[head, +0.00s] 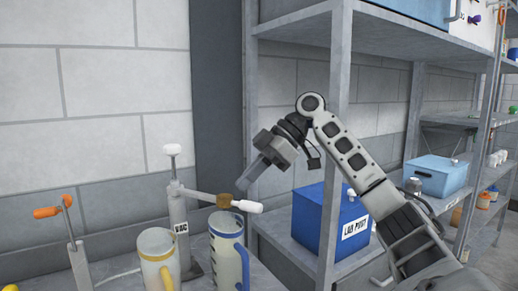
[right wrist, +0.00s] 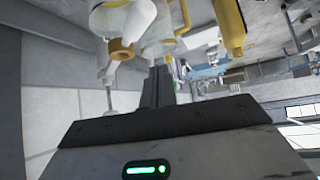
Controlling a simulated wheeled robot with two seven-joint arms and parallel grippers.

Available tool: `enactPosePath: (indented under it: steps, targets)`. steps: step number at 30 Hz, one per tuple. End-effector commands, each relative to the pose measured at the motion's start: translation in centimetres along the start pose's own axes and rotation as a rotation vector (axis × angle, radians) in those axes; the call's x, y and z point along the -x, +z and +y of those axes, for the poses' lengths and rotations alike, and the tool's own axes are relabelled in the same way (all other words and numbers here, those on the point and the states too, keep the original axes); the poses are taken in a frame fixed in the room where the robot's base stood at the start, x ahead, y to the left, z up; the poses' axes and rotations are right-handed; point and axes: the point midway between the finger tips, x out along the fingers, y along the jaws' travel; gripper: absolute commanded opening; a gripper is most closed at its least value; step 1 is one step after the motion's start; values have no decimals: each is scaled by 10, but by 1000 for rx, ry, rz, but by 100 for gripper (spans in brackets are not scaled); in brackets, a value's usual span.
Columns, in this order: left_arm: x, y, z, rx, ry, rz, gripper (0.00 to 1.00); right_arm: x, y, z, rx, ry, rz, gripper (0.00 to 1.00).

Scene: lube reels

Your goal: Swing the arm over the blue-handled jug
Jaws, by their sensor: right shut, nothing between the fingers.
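The blue-handled jug (head: 228,255) is a clear, tall jug on the bench at bottom centre in the head view. A grey post (head: 178,215) with a white knob on top stands behind it. The post's swing arm (head: 200,195) reaches right, with a brass collar (head: 224,201) and a white tip (head: 247,206). The collar and tip appear above the jug's mouth. The right wrist view also shows the brass collar (right wrist: 121,48) and white tip (right wrist: 138,20). My right gripper (head: 243,185) is shut and empty, just above the white tip; contact is unclear. My left gripper is out of view.
A yellow-handled jug (head: 158,262) stands left of the blue-handled one. An orange-handled lever stand (head: 75,245) is at far left. A metal shelf upright (head: 338,120) stands beside my right arm, with a blue box (head: 315,220) on the lower shelf.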

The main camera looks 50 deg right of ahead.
Motion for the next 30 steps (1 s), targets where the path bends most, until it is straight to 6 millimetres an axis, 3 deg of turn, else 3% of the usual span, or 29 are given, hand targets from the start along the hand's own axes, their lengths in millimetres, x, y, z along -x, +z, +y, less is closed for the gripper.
enactPosePath:
  steps: [3, 9, 30]
  targets:
    - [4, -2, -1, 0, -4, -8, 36, 21, -6, 12, 0, 3, 6, 0]
    - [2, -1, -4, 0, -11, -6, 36, 38, -7, 24, 1, 1, 3, 0]
    - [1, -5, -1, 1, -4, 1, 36, 47, -8, 29, 0, -2, -2, 0]
